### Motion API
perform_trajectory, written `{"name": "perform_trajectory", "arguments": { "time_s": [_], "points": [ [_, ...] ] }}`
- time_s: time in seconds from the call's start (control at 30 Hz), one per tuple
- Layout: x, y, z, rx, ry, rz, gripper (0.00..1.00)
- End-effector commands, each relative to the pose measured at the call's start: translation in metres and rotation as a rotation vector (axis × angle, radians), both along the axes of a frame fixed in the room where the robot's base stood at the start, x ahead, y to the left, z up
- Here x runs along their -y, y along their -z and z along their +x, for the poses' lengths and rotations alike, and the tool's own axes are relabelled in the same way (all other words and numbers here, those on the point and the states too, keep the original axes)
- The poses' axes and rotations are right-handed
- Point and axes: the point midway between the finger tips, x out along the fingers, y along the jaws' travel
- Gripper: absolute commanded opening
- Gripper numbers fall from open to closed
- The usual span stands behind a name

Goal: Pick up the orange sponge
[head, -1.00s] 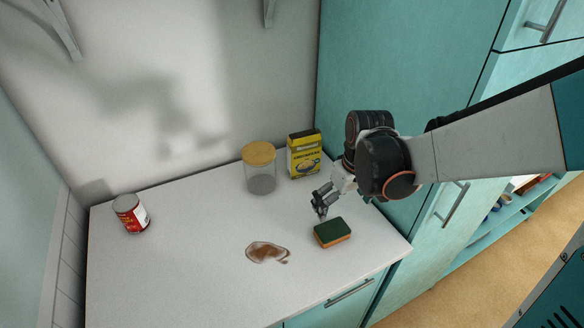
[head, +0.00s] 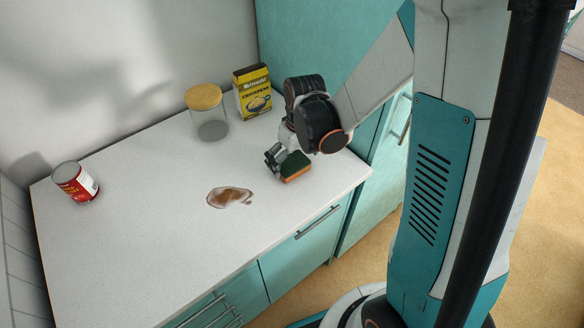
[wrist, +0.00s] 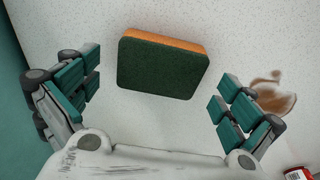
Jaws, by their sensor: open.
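The orange sponge (head: 297,176) has a dark green scouring top and lies flat on the white counter near its front right edge. In the wrist view the sponge (wrist: 162,68) shows its green face, with the orange layer along its upper edge. My gripper (head: 274,158) is just beside the sponge in the head view and partly overlaps it. In the wrist view my gripper (wrist: 155,95) is open, with one finger on each side and the sponge between and slightly beyond them. Clear gaps show between the sponge and both fingers. Nothing is held.
A brown spill (head: 230,197) lies left of the sponge on the counter (head: 150,230). A glass jar with a wooden lid (head: 207,112) and a yellow box (head: 252,90) stand at the back. A red can (head: 76,182) stands at the far left. A tall teal cabinet rises behind my arm.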

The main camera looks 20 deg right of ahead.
Motion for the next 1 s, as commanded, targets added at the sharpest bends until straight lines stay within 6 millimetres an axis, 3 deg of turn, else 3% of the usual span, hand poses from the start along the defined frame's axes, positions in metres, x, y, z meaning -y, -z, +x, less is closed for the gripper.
{"name": "perform_trajectory", "arguments": {
  "time_s": [0.1,0.37,0.4,0.63,1.0],
  "points": [
    [-0.001,0.018,0.002,0.000,0.000,0.000,1.00],
    [-0.001,0.020,0.002,0.000,0.000,0.000,1.00],
    [-0.001,0.020,0.002,0.000,0.000,0.000,0.91],
    [-0.001,0.020,0.002,0.000,0.000,0.000,0.71],
    [-0.001,0.019,0.002,0.000,0.000,0.000,0.70]
  ]
}}
